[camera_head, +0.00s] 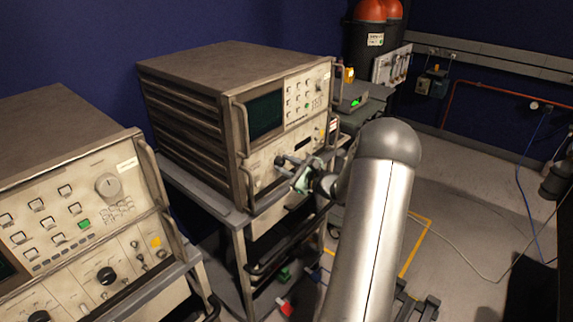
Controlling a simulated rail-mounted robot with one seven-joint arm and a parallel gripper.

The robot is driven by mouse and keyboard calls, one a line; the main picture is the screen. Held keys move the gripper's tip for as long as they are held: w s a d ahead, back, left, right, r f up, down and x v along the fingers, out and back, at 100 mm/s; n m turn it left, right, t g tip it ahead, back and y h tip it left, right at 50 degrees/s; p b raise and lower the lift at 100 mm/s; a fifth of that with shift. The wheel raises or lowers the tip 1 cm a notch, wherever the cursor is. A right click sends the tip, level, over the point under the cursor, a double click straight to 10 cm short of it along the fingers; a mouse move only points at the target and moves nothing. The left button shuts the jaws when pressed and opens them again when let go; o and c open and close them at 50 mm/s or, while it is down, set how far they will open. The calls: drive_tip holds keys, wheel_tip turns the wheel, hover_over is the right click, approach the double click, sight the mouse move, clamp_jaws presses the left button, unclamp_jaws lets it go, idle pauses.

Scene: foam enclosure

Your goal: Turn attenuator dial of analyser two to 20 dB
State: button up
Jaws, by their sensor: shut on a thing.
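A beige rack analyser (283,135) stands on a metal trolley in the middle, with a dark screen at the upper left of its front and a lower control panel. My gripper (282,167) is at that lower panel, its fingers pointing at the panel face. It is shut on a knob there, which appears to be the attenuator dial. The fingers hide this dial, so its pointer and scale cannot be read. My arm comes in from the lower right and covers part of the trolley. The analyser's label is too small to read.
A second analyser (85,215) stands at the near left, with a large round knob (108,185), a green button and black dials. Metal handles (246,190) stick out beside the panels. A small grey box with a green display (355,102) stands behind. Cables cross the floor at right.

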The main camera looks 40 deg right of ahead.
drive_tip(key=shift+m+p, duration=0.75)
drive_tip(key=shift+m, duration=1.35)
drive_tip(key=o, duration=1)
drive_tip(key=shift+c, duration=0.2)
drive_tip(key=shift+s, duration=0.1)
drive_tip(key=b+v, duration=0.2)
drive_tip(key=v, duration=1.5)
drive_tip(key=shift+s, duration=0.1)
